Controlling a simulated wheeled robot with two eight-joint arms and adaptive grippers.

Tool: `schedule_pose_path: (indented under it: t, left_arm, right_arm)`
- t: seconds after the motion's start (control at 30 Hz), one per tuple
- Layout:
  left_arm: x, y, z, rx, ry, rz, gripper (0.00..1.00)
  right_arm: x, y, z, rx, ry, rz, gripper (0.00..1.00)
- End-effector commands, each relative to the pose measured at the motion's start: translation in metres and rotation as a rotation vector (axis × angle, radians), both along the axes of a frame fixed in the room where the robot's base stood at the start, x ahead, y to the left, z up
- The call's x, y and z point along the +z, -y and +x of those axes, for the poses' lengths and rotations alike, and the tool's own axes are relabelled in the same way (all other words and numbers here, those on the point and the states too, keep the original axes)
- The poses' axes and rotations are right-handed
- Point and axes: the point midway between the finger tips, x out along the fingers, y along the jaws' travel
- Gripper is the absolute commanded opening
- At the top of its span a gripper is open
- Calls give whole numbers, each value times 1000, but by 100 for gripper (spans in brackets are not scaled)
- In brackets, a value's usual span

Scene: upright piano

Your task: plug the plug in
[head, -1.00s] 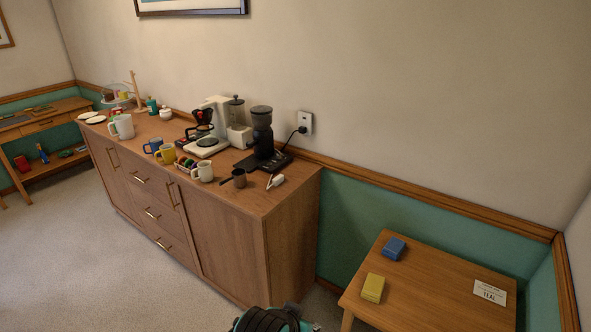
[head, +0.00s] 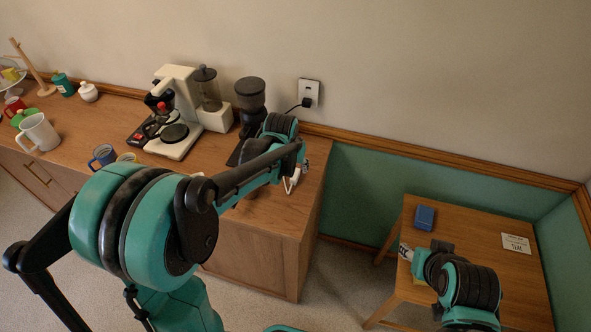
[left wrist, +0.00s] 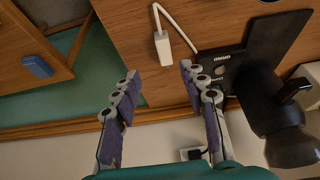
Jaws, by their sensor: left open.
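A white plug (left wrist: 162,47) on a white cord lies on the wooden sideboard in the left wrist view, beside the black power strip or base (left wrist: 222,72). My left gripper (left wrist: 160,76) is open and empty, its two fingers apart, with the plug just beyond the gap between their tips. In the head view my left arm reaches over the right end of the sideboard (head: 255,222) and largely hides that spot. A wall outlet (head: 308,88) with a black plug in it is on the wall behind. My right gripper (head: 406,252) is over the small table; its fingers are too small to read.
A coffee grinder (head: 250,97) and a white coffee maker (head: 175,85) stand on the sideboard, with mugs to the left. The small table (head: 470,235) holds a blue block (head: 424,217) and a card (head: 516,243). A gap separates sideboard and table.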

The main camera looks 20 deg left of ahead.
Motion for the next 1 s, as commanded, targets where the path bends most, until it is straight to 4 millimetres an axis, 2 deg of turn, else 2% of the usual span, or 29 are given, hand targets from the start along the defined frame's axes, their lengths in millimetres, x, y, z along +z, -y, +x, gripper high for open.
schedule_pose_path:
  t: [0.07, 0.43, 0.7, 0.93, 0.97, 1.0]
  left_arm:
    - [-4, 1, 6, -2, -7, 0, 43]
    - [-41, -2, 19, -1, -8, 0, 43]
    - [-78, -5, 30, -2, -8, 0, 43]
    - [-79, -5, 31, -2, -8, 0, 43]
    - [-79, -5, 31, -2, -8, 0, 40]
    - [-79, -5, 31, -1, -8, 0, 30]
  right_arm:
    - [3, 0, 0, 0, 0, 0, 40]
    - [-12, 0, 0, 0, 0, 0, 40]
    - [-29, 0, 0, 0, 0, 0, 40]
    - [-28, 0, 0, 0, 0, 0, 40]
    - [-28, 0, 0, 0, 0, 0, 40]
    - [-28, 0, 0, 0, 0, 0, 40]
